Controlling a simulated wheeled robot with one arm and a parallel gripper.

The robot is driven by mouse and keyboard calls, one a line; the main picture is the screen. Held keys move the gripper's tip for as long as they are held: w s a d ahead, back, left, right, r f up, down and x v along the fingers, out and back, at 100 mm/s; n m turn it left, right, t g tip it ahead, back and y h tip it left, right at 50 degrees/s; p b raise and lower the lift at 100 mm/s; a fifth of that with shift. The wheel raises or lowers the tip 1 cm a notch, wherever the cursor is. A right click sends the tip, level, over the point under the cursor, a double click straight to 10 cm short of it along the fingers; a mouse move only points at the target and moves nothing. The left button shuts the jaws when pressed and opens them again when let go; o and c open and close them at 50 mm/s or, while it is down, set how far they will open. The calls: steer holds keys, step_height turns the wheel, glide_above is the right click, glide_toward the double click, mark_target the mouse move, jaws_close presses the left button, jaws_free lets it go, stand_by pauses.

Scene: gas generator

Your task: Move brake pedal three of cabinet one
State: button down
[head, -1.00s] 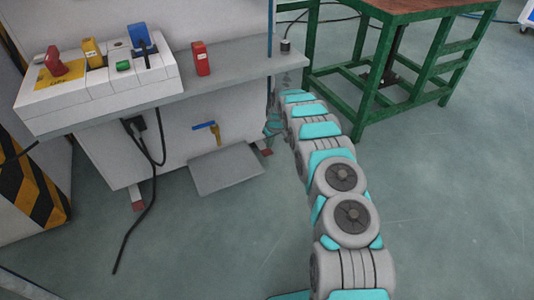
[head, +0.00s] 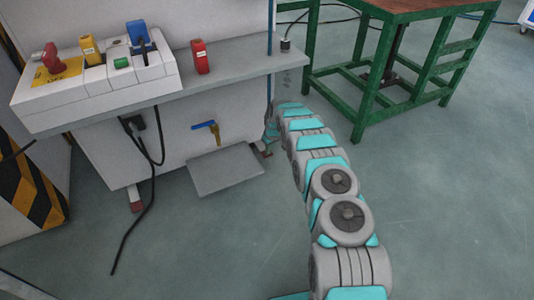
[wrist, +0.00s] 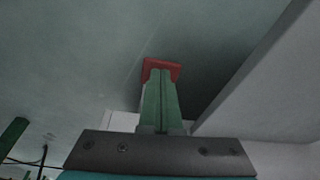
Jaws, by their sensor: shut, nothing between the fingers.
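The white cabinet (head: 105,165) carries a control box (head: 75,95) with a red knob (head: 51,58), a yellow lever (head: 92,51) and a blue lever (head: 140,40). None is visibly marked as brake pedal three. A flat grey plate (head: 225,170) juts out low at the cabinet's front, under a blue-handled valve (head: 207,127). My arm reaches to the cabinet's right end, where my gripper is not clear in the head view. In the wrist view my gripper (wrist: 160,75) has its green fingers shut together. A red patch (wrist: 162,66) shows at their tips; I cannot tell what it is.
A red block (head: 200,57) stands on the cabinet's grey shelf (head: 240,66). A green-framed table (head: 365,100) stands to the right of my arm. A black cable (head: 140,205) hangs to the floor. Open floor (head: 450,210) lies at the right.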

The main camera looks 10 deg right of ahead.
steer(key=x, duration=0.3)
steer(key=shift+s+d+f+b, duration=0.15)
steer(key=shift+s+f+b, duration=0.1)
steer(key=shift+s+b, duration=0.15)
steer(key=shift+r, duration=0.1)
steer(key=s+p, duration=0.1)
steer(key=s+d+r+p, duration=0.1)
steer(key=shift+s+d, duration=0.1)
steer(key=shift+s, duration=0.25)
steer(key=shift+r, duration=0.1)
steer(key=v, duration=0.7)
steer(key=shift+r, duration=0.25)
